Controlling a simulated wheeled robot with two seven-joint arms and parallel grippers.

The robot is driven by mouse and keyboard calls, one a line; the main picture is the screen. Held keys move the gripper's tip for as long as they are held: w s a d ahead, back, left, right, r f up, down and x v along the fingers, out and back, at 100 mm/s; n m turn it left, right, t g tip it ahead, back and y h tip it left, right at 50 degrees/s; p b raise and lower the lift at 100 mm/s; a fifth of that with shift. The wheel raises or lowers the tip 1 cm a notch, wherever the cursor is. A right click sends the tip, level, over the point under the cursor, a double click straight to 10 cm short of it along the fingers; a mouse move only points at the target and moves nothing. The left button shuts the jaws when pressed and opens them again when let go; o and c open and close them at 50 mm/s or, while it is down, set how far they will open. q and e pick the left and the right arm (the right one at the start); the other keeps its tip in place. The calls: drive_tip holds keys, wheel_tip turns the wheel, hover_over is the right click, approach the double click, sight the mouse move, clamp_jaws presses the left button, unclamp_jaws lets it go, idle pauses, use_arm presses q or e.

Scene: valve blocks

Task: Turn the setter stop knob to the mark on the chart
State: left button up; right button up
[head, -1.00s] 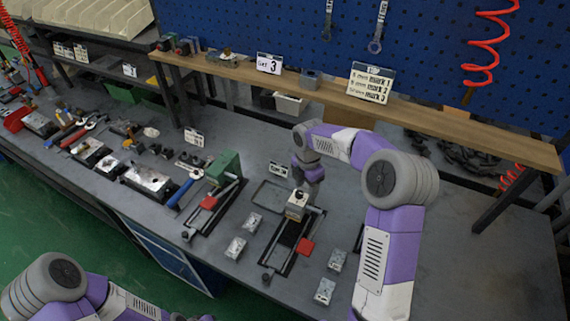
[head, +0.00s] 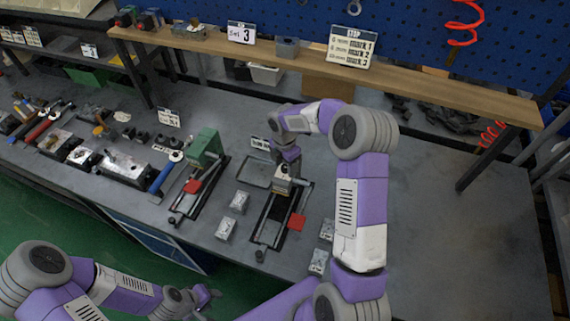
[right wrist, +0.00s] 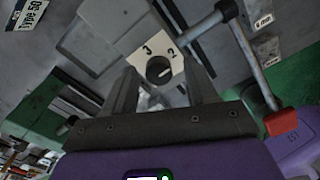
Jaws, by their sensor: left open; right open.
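The setter (head: 283,184) has a pale head on a dark railed base on the bench. In the right wrist view its pale plate (right wrist: 143,40) carries the digits 3 and 2, with the dark round stop knob (right wrist: 160,70) below them. My right gripper (head: 288,160) is right above the setter head. In the wrist view its open fingers (right wrist: 160,78) stand either side of the knob; I cannot tell whether they touch it. The chart (head: 352,46), headed STOP, lists mark 1, mark 2 and mark 3 on the shelf. My left gripper (head: 203,296) is open, low at the bench front, away from the setter.
A card (head: 241,33) reading Set 3 stands on the wooden shelf (head: 440,88). A green-headed fixture (head: 205,148) with a red tab is left of the setter. Small metal blocks (head: 239,202) lie on both sides. The bench's right part is clear.

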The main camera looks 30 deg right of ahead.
drive_tip(key=shift+w, duration=0.1)
drive_tip(key=shift+c, duration=1.2)
drive_tip(key=c, duration=0.8)
